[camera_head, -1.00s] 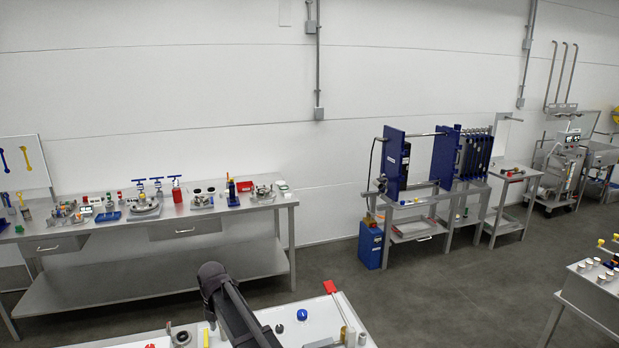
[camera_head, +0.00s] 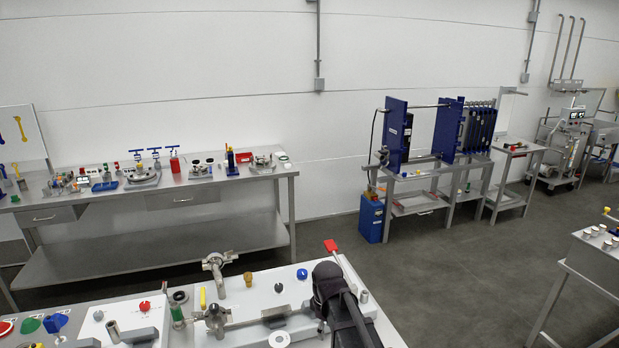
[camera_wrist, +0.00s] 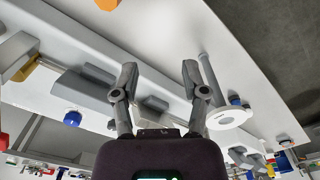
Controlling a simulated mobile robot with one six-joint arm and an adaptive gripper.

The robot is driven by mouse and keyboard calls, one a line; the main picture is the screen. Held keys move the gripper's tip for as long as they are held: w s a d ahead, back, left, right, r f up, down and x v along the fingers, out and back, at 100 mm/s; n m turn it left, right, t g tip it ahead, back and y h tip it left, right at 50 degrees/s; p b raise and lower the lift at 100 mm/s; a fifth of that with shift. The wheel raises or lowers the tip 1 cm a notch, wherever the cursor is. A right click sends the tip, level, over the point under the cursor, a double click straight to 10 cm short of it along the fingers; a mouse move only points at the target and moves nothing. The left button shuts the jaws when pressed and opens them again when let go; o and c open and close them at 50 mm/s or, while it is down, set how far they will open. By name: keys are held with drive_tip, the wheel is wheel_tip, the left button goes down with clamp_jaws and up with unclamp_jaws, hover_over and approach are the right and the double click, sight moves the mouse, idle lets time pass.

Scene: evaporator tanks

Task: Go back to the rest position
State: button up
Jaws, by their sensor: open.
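My gripper (camera_wrist: 158,80) shows in the wrist view with its two fingers apart and nothing between them. It is above a white worktop (camera_wrist: 225,60) that carries grey fittings. In the head view my dark arm is over the right part of the near white bench (camera_head: 375,290), and the gripper's fingers cannot be made out there.
The near bench holds a steel valve fitting (camera_head: 217,265), a red-handled part (camera_head: 331,246) and a blue knob (camera_head: 302,273). A long steel table (camera_head: 220,180) with tools stands at the wall. A blue plate press (camera_head: 447,128) is at the right. Open floor lies between.

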drive_tip(key=s+d+f+m+b, duration=0.5)
drive_tip(key=s+d+m, duration=0.4)
drive_tip(key=d+m, duration=0.3)
drive_tip(key=shift+d+f+b, duration=0.3)
drive_tip(key=shift+f+b, duration=0.05)
drive_tip(key=shift+f, duration=0.45)
